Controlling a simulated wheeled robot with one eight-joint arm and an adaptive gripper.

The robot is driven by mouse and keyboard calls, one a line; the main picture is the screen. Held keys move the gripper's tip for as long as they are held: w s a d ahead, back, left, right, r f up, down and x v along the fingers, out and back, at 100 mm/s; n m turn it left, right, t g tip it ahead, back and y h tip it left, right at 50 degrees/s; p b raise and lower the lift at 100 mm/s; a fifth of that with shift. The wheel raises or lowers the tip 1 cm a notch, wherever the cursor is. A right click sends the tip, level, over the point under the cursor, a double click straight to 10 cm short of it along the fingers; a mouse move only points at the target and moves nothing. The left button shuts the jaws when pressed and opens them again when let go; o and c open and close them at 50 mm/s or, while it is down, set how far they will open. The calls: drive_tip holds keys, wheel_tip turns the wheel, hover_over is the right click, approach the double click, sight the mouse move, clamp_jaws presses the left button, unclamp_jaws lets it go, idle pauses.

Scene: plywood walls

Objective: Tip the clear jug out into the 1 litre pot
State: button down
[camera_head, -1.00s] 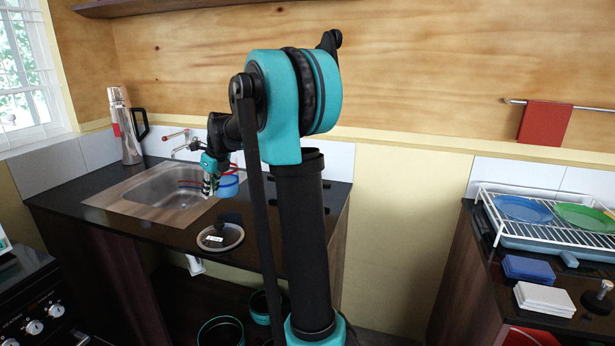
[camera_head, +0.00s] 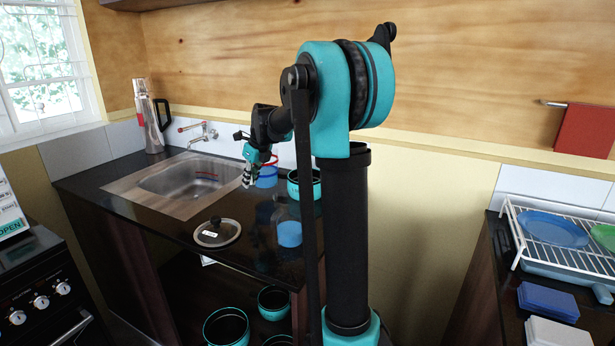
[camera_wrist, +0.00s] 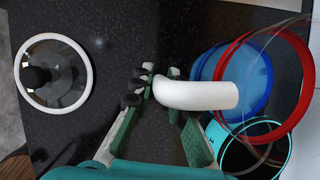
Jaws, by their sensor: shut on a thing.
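The clear jug (camera_head: 267,180), with a red rim and blue contents, is at the back of the dark counter beside the sink. In the wrist view its red rim and blue contents (camera_wrist: 245,82) lie right of the fingers. My gripper (camera_head: 248,182) is shut on its white handle (camera_wrist: 195,95). I cannot tell if the jug touches the counter. A teal pot with a dark inside (camera_head: 293,188) stands just right of the jug, partly hidden by my arm; it also shows in the wrist view (camera_wrist: 228,168). Its size marking is not readable.
A glass lid (camera_head: 217,232) lies near the counter's front edge. Another see-through vessel with blue contents (camera_head: 290,234) stands beside my arm. More teal pots (camera_head: 226,328) are on the shelf below. The sink (camera_head: 185,185) and a flask (camera_head: 148,120) are left.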

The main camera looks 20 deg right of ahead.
drive_tip(key=shift+r, duration=0.1)
drive_tip(key=s+d+r+m+t+y, duration=0.1)
drive_tip(key=d+r+t+y, duration=0.1)
drive_tip(key=d+r+y, duration=0.2)
drive_tip(key=y, duration=0.3)
idle(0.9)
drive_tip(key=shift+d+r+t+y, duration=0.35)
drive_tip(key=shift+r+t+y, duration=0.05)
drive_tip(key=shift+y, duration=0.3)
drive_tip(key=shift+s+d+r+m+t+y+b, duration=0.15)
drive_tip(key=shift+d+m+t+y+b, duration=0.2)
drive_tip(key=shift+y, duration=0.45)
idle(0.4)
drive_tip(key=shift+d+r+t+y, duration=0.25)
drive_tip(key=shift+r+y, duration=0.55)
drive_tip(key=shift+r, duration=0.05)
drive_tip(key=shift+s+d+t+y+b, duration=0.15)
drive_tip(key=shift+d+t+y+b, duration=0.25)
drive_tip(key=shift+y+b, duration=0.35)
idle(1.0)
drive_tip(key=shift+s+d+r+m+t+y, duration=0.2)
drive_tip(key=shift+d+r+y, duration=0.3)
drive_tip(key=shift+d, duration=0.3)
drive_tip(key=shift+s+d+r+m+t+y, duration=0.2)
drive_tip(key=shift+d+r+y, duration=0.2)
drive_tip(key=shift+d, duration=0.35)
